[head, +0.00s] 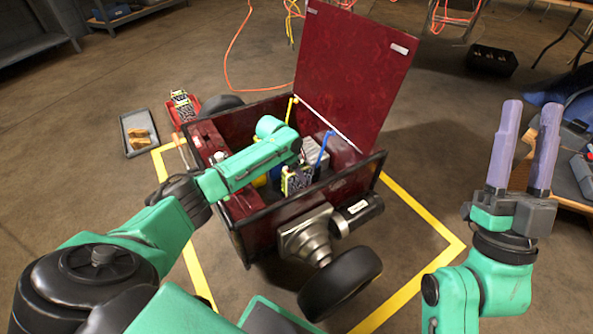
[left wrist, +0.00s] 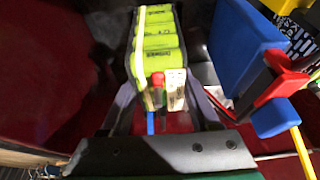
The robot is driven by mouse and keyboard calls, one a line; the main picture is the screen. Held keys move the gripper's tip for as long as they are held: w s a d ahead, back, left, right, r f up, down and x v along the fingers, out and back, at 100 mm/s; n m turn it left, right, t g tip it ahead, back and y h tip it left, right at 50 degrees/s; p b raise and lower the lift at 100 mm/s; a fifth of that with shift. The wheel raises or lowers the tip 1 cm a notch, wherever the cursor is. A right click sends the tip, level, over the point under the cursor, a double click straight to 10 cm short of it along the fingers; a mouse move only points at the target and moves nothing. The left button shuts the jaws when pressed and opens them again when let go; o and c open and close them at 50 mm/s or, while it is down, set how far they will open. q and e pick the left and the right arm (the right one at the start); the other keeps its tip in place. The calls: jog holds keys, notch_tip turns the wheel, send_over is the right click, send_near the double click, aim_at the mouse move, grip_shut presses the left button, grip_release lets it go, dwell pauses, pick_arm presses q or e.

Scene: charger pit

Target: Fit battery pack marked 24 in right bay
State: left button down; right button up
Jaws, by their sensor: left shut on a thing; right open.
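A yellow-green battery pack (left wrist: 160,50) with a pale strap is between the fingers of my left gripper (left wrist: 163,100) in the left wrist view. My left gripper is shut on it; its number cannot be read. In the head view my left arm reaches into the dark red wheeled cart (head: 310,203), and that gripper is mostly hidden. A yellow-green pack with dark markings (head: 297,180) shows inside the cart just below the arm, probably the held one. The bays cannot be told apart. My right gripper (head: 527,115) is open and empty, raised right of the cart.
The cart's lid (head: 355,70) stands open at the back. Blue, red and yellow connector parts (left wrist: 250,60) lie close right of the held pack. A grey tray (head: 127,122) and a red holder with packs (head: 183,107) are on the floor at left. A table stands far right.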

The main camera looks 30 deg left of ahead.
pick_arm(q)
jog(key=shift+w+f+b, duration=0.1)
jog(key=shift+f+b, duration=0.35)
jog(key=shift+f, duration=0.15)
